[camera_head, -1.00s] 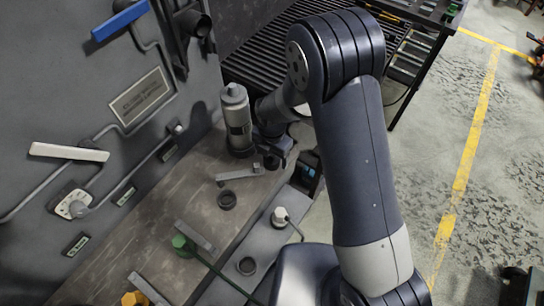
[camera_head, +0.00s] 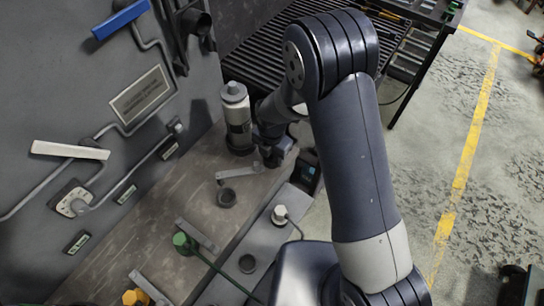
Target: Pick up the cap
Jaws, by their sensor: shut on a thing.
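My gripper (camera_head: 271,161) is low over the bench, just right of the grey cylinder. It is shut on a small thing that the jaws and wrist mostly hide. I cannot make out whether that thing is the cap.
A grey cylinder (camera_head: 237,118) stands close left of my gripper. A flat metal bracket (camera_head: 238,172) reaches towards the jaws. Other brackets (camera_head: 195,235), a green knob (camera_head: 181,240) and a yellow one (camera_head: 131,297) lie nearer. A panel with levers (camera_head: 70,150) rises at left.

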